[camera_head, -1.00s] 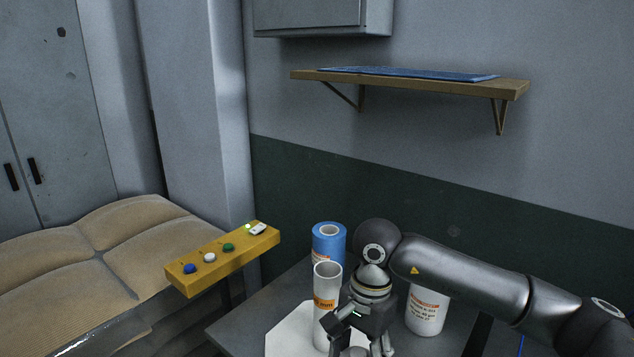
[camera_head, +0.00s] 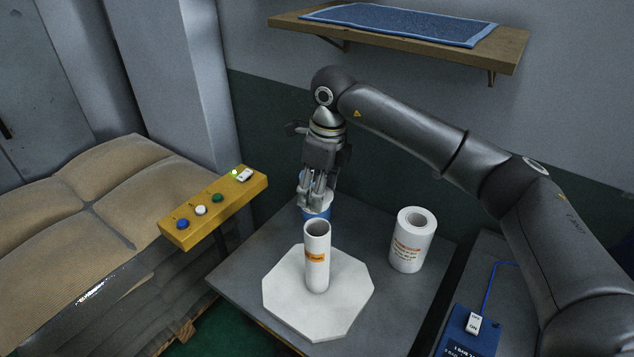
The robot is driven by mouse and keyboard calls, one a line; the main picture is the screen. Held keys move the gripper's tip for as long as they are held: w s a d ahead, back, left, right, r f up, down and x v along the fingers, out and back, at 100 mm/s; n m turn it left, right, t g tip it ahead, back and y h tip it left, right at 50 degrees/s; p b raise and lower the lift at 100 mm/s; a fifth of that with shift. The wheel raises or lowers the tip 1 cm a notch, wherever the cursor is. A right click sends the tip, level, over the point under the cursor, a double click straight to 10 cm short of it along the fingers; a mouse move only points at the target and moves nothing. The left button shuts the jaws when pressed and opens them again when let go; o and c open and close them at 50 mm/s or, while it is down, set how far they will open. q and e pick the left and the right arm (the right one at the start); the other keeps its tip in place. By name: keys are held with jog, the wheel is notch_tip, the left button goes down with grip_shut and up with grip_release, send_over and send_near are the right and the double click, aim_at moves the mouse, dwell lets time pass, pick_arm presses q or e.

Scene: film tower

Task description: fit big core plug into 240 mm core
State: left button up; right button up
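A white core (camera_head: 317,265) with an orange label stands upright, its open end up, on a white eight-sided pad (camera_head: 345,310). I cannot read its size for sure. I cannot tell whether the fingers are closed or hold anything. My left gripper is not in view.
A white roll (camera_head: 410,240) with a printed label stands on the grey table (camera_head: 385,290), right of the pad. A yellow button box (camera_head: 213,207) is at the left. A blue switch box (camera_head: 470,335) is at the lower right. A wooden shelf (camera_head: 400,40) is above.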

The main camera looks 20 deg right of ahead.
aim_at(317, 220)
jog(key=shift+f, duration=0.55)
notch_tip(317, 220, down, 4)
jog(key=shift+w+r+b, duration=0.1)
jog(key=shift+r+b, duration=0.15)
jog(key=shift+b, duration=0.85)
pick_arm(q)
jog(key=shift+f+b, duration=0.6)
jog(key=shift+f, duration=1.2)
pick_arm(e)
jog(key=shift+f, duration=0.75)
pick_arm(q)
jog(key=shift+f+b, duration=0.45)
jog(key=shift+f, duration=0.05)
pick_arm(e)
jog(key=shift+f, duration=0.15)
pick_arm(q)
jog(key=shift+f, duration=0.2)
pick_arm(e)
jog(key=shift+f, duration=0.25)
pick_arm(q)
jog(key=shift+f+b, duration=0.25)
jog(key=shift+b, duration=0.2)
pick_arm(e)
jog(key=shift+f, duration=0.3)
pick_arm(q)
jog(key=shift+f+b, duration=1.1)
jog(key=shift+b, duration=0.05)
pick_arm(e)
jog(key=shift+f, duration=1.15)
jog(key=o, duration=1.1)
